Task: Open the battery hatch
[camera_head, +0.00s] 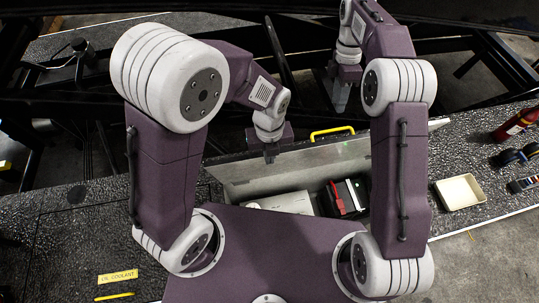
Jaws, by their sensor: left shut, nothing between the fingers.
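The battery hatch (300,166) stands raised behind its compartment, with its pale inner face toward me. Its yellow handle (332,132) shows just beyond the top edge. Inside the compartment are a black and red battery (347,198) and a white box-like part (290,202), both partly hidden by my body. My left gripper (271,156) is shut and empty, pointing down at the hatch's upper edge, left of the handle. I cannot tell whether it touches the hatch. My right gripper (340,98) hangs beyond the hatch, up and right of the handle; its fingers are too small to judge.
A cream tray (460,193), a red bottle (514,124) and dark rolls (516,155) lie on the textured deck at right. A yellow oil coolant label (118,276) is at lower left. Dark frame beams (470,42) cross behind the hatch.

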